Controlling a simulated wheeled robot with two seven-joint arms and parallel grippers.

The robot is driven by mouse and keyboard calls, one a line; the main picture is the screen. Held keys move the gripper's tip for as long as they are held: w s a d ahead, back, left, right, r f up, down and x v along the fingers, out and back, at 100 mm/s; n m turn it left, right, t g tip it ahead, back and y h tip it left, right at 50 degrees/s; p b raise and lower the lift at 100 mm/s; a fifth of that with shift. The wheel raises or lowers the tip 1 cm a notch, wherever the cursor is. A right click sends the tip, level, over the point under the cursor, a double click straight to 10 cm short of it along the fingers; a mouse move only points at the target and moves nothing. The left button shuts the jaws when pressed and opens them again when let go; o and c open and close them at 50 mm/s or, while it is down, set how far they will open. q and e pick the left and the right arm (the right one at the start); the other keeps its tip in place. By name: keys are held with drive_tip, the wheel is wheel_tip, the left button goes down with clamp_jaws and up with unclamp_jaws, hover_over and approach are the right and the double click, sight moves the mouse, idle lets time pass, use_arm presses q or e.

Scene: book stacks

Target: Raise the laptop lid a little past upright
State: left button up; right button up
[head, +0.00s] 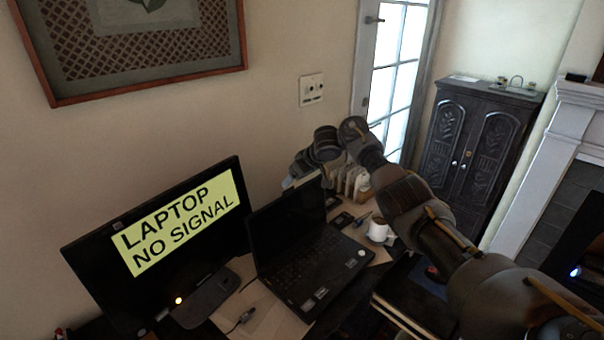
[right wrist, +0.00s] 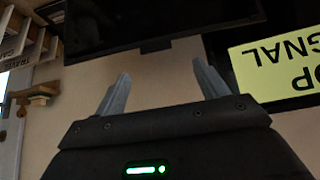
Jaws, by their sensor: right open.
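The black laptop stands open on the desk in the head view. Its dark lid (head: 288,222) looks raised to about upright, and its keyboard base (head: 312,268) lies flat. My right gripper (head: 292,180) is at the lid's upper edge, on the far side from the base; its fingertips are hard to make out there. The upside-down right wrist view shows its two fingers (right wrist: 164,88) spread, with only wall between them. A dark panel there, apparently the lid (right wrist: 160,22), is apart from the fingers in the picture. My left gripper is not in view.
A monitor (head: 85,245) with a yellow "LAPTOP NO SIGNAL" label stands left of the laptop. A white mug (head: 378,230) is to its right, and a rack of papers (head: 352,184) is behind.

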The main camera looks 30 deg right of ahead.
drive_tip(key=shift+v, duration=1.55)
drive_tip(key=shift+f, duration=0.1)
